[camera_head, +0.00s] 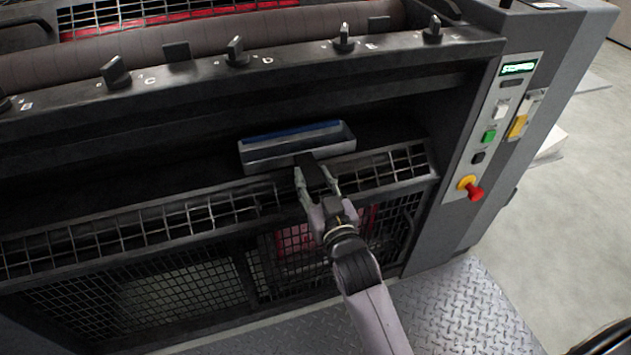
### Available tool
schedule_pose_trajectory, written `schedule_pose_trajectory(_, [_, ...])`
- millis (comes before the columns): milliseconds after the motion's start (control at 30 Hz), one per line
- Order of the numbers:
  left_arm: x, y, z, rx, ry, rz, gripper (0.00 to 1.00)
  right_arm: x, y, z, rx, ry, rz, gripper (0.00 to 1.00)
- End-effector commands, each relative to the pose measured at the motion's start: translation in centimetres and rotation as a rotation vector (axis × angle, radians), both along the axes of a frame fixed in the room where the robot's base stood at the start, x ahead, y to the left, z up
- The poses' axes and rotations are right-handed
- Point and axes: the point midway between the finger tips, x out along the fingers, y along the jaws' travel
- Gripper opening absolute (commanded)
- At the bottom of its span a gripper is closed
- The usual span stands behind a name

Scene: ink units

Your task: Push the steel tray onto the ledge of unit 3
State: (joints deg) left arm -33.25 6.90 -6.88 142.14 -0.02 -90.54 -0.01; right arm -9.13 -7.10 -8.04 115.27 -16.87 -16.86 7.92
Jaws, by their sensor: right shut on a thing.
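The steel tray (262,157) is a shallow metal box with a dark blue inside, in the head view at the centre. It sits in the dark recess of the ink unit, on or just behind the ledge (217,203) with the wire grid; its exact support is hidden. My right gripper (314,174) reaches up from below and is shut at the tray's front side, on what looks like a dark handle. The fingers cover part of the tray's front. My left gripper is not in view.
A row of dark knobs (237,51) and a roller (220,35) run above the recess. A control panel with a red stop button (474,193) stands on the right. A wire mesh guard (180,295) lies below the ledge. A tread-plate step (460,305) is at the bottom.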

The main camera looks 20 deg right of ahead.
Motion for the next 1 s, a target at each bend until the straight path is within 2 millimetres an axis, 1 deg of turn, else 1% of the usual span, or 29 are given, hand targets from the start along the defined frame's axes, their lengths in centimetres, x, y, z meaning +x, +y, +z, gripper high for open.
schedule_pose_trajectory(533, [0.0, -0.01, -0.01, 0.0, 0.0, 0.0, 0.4, 0.02, 0.01, 0.12, 0.0, -0.003, 0.0, 0.0])
schedule_pose_trajectory(1000, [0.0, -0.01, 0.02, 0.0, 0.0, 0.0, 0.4, 0.54, 0.02, 0.07, 0.0, -0.003, 0.0, 0.0])
